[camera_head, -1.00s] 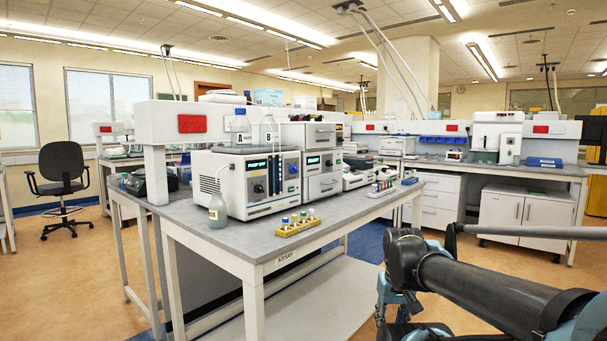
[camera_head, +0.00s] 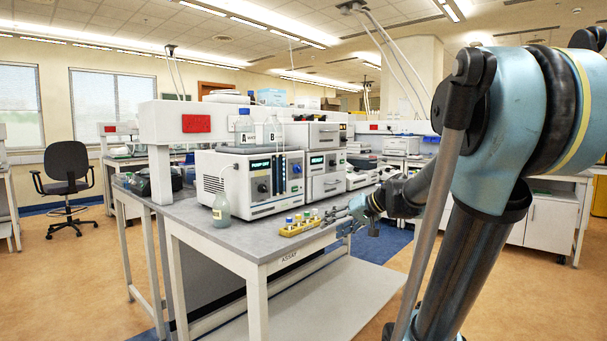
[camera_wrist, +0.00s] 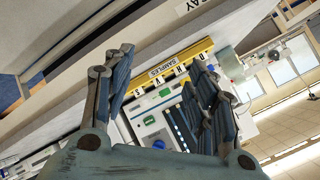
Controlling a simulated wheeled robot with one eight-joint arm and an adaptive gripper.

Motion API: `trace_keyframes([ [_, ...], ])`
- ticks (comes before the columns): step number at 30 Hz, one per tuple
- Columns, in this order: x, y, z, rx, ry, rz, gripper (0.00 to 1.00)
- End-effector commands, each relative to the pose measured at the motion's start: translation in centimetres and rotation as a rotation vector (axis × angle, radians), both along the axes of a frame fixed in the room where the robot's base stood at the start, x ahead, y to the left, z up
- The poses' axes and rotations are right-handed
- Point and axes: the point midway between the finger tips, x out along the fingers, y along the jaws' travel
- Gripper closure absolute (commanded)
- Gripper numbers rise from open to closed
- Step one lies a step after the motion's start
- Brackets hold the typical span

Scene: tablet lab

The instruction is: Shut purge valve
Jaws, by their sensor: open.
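The pump unit (camera_head: 238,185) with a lit display and dark round knobs (camera_head: 263,188) on its front stands on the assay bench (camera_head: 190,212). Which knob is the purge valve is too small to tell. My gripper (camera_head: 350,217) is at the bench's right edge, right of the yellow sample rack (camera_head: 300,227) and apart from the pump unit. In the wrist view its fingers (camera_wrist: 160,60) are spread with nothing held. The right fingers hide part of that front.
Two bottles (camera_head: 244,130) stand on top of the unit. A stacked white module (camera_head: 325,185) is on its right. The bench front is clear between the bottle and the rack.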

Motion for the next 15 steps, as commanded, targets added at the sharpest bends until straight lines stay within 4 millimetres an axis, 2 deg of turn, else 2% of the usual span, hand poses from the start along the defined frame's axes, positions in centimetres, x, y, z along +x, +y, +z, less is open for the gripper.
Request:
trace_keyframes([
  [1, 2.2, 0.3, 1.5, 0.048, -0.033, -0.003, 0.48],
  [5, 7.1, 0.8, 5.2, 0.175, -0.128, -0.01, 0.48],
  [9, 12.1, 0.4, 8.8, 0.299, -0.226, -0.035, 0.48],
  [15, 17.2, -0.7, 12.2, 0.426, -0.327, -0.073, 0.48],
])
